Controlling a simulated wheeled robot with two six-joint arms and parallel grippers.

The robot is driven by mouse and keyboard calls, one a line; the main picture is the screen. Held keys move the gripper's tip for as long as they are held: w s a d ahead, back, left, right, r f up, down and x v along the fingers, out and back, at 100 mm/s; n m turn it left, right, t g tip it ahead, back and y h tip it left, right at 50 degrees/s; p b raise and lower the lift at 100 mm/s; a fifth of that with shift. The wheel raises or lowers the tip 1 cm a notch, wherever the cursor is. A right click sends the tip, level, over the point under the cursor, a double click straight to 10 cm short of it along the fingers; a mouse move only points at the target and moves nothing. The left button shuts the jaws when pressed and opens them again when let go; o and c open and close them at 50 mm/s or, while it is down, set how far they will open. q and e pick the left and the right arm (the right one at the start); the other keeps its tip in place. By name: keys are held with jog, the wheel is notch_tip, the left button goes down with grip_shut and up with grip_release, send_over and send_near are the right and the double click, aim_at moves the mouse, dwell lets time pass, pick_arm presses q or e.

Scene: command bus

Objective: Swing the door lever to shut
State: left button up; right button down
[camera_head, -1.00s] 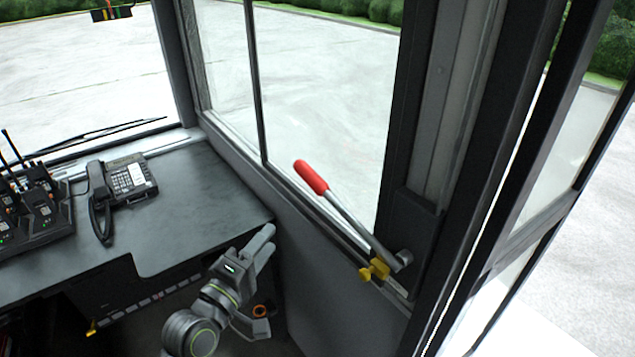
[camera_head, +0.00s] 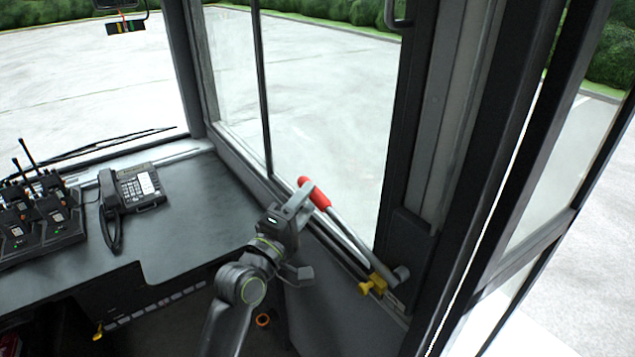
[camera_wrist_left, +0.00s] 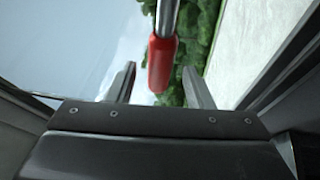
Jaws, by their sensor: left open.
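The door lever (camera_head: 343,233) is a grey metal rod with a red grip (camera_head: 313,193) at its upper left end. It slants down right to a pivot (camera_head: 401,273) on the dark door post, beside a yellow knob (camera_head: 373,285). My left gripper (camera_head: 303,196) is open at the red grip. In the left wrist view the red grip (camera_wrist_left: 161,62) shows between the two fingers (camera_wrist_left: 160,84), with a visible gap on both sides. My right gripper does not show.
A dark dashboard (camera_head: 195,215) lies to the left with a desk phone (camera_head: 133,190) and several radios in chargers (camera_head: 38,215). The window frame and door post (camera_head: 405,130) stand close behind and right of the lever.

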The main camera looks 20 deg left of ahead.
aim_at(317, 188)
pick_arm(q)
jog(key=shift+p+x, duration=0.35)
jog(key=shift+x, duration=2.1)
grip_shut()
